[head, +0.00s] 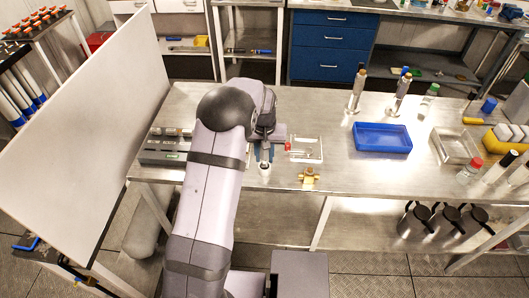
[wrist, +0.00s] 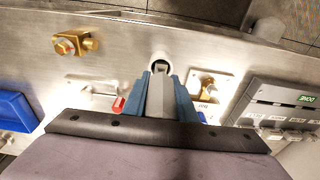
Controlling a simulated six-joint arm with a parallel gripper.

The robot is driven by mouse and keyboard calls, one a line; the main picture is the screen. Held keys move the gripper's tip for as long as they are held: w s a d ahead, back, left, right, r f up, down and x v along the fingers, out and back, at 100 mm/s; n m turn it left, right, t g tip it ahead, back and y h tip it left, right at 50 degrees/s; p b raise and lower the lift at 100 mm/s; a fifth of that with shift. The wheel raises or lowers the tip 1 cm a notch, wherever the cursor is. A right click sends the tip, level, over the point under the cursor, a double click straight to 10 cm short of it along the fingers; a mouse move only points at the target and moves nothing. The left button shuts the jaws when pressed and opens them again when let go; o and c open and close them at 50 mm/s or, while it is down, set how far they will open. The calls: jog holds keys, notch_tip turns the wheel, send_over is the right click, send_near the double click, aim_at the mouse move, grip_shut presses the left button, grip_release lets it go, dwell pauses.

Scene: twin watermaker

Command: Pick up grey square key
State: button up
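A grey square-sided bar, which looks like the grey square key (wrist: 159,97), lies between my gripper's two blue fingers in the wrist view. Its far end meets a round, white-rimmed holder (wrist: 160,57) with a dark opening. My gripper (wrist: 161,80) has one finger on each side of the bar, with no clear gap showing. I cannot tell whether the fingers press on it. In the head view my gripper (head: 265,153) points down over the steel bench, with the pale round holder (head: 264,168) just below it. My arm and gripper hide most of the key there.
On the steel bench (head: 340,185), a brass fitting (head: 309,176) and a pale plate (head: 307,150) with a red piece sit right of my gripper. A grey panel unit (head: 165,146) is left. A blue tray (head: 383,138) stands farther right, with bottles beyond.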

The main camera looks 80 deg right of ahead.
jog(key=shift+c, duration=0.2)
jog(key=shift+r+b, duration=0.35)
jog(key=shift+r, duration=0.3)
notch_tip(320, 180, up, 9)
jog(key=b, duration=0.2)
jog(key=shift+f+b, duration=0.1)
jog(key=shift+b, duration=0.2)
